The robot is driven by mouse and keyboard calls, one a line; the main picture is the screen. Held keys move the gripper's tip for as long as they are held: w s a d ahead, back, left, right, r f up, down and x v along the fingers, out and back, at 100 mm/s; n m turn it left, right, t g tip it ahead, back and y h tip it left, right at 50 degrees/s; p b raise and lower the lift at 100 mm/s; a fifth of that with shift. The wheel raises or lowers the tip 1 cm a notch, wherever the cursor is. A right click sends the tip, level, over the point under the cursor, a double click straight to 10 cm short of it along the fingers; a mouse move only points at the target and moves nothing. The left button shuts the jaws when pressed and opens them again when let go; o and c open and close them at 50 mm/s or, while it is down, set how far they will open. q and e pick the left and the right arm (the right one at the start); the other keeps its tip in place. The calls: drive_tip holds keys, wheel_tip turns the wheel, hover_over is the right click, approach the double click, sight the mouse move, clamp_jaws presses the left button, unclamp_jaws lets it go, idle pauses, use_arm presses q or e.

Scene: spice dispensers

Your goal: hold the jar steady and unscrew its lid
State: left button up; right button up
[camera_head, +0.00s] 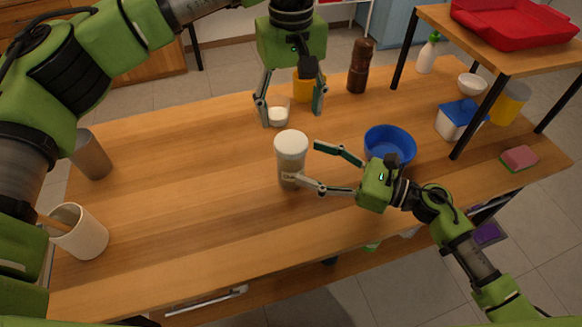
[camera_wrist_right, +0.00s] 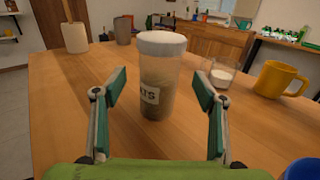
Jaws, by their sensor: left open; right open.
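The jar (camera_head: 290,163) stands upright on the wooden table, clear with a label and dark contents. Its white lid (camera_head: 291,143) is on top. The jar also shows in the right wrist view (camera_wrist_right: 160,88), ahead and between my right fingers. My right gripper (camera_head: 308,165) is open beside the jar, coming from the right; in its wrist view (camera_wrist_right: 160,105) the jar is not gripped. My left gripper (camera_head: 291,115) is open, pointing down above the table behind the jar, apart from the lid. A small glass with white contents (camera_head: 278,116) shows between its fingers.
A blue bowl (camera_head: 390,143) stands right of the jar. A yellow mug (camera_wrist_right: 280,80) and a brown pepper mill (camera_head: 359,66) stand at the back. A white cup (camera_head: 79,231) and a grey cup (camera_head: 91,155) stand at left. The table's front middle is clear.

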sight(291, 166)
drive_tip(key=x, duration=0.6)
drive_tip(key=shift+a, duration=0.2)
clamp_jaws()
use_arm(q)
drive_tip(key=m, duration=0.3)
drive_tip(key=shift+m, duration=0.4)
drive_tip(key=m, duration=0.4)
drive_tip(key=shift+m, duration=0.3)
drive_tip(key=shift+f+m, duration=0.3)
drive_tip(key=shift+f, duration=3.7)
